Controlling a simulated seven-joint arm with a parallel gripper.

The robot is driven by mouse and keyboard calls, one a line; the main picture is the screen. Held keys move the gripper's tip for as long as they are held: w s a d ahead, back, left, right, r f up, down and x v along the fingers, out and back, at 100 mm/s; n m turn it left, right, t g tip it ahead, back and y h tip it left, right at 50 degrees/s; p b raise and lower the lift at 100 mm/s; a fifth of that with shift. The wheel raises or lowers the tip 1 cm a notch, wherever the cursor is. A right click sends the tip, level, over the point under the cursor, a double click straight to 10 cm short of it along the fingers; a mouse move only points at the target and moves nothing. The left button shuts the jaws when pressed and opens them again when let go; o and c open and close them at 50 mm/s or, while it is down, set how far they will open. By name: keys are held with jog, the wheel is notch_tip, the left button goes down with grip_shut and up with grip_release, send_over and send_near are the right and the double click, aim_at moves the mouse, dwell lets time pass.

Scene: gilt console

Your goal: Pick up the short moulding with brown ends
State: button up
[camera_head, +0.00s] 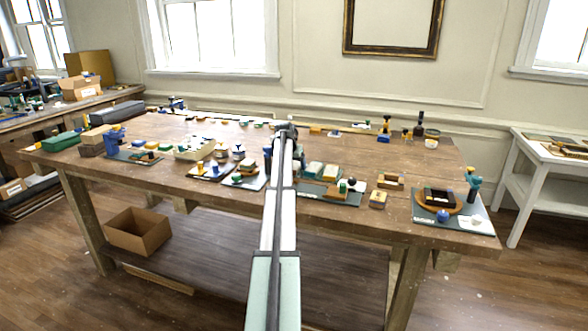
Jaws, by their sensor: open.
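My arm reaches away from me over the workbench, and my gripper (286,129) is at its far end, above the back middle of the top. It is small and seen from behind; it is open, with nothing seen in it. I cannot pick out the short moulding with brown ends for certain. A small tan and brown piece (391,181) lies right of the arm near the front, but its ends are too small to judge. A brown-orange piece (333,193) lies on a dark mat closer to the arm. My arm hides part of the bench middle.
The wooden workbench (400,218) is crowded along its front. A round wooden tray (418,198) sits at the right, and a small yellowish box (377,199) left of it. Bottles (421,122) stand at the back right.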

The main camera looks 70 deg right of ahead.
aim_at(294, 165)
jog(key=c, duration=1.2)
jog(key=shift+o, duration=0.2)
notch_tip(294, 165, up, 9)
jog(key=s+m+g, duration=0.1)
jog(key=s+m, duration=0.1)
jog(key=s, duration=1.4)
jog(key=w+a+n+t+y, duration=0.2)
jog(key=a+n+t+y, duration=0.1)
jog(key=a+n, duration=0.4)
jog(key=w+a+n+t+y, duration=0.2)
jog(key=a+n, duration=0.6)
jog(key=n, duration=0.5)
jog(key=shift+w+a+t+y, duration=0.3)
jog(key=shift+t+y, duration=0.2)
jog(key=shift+t, duration=0.5)
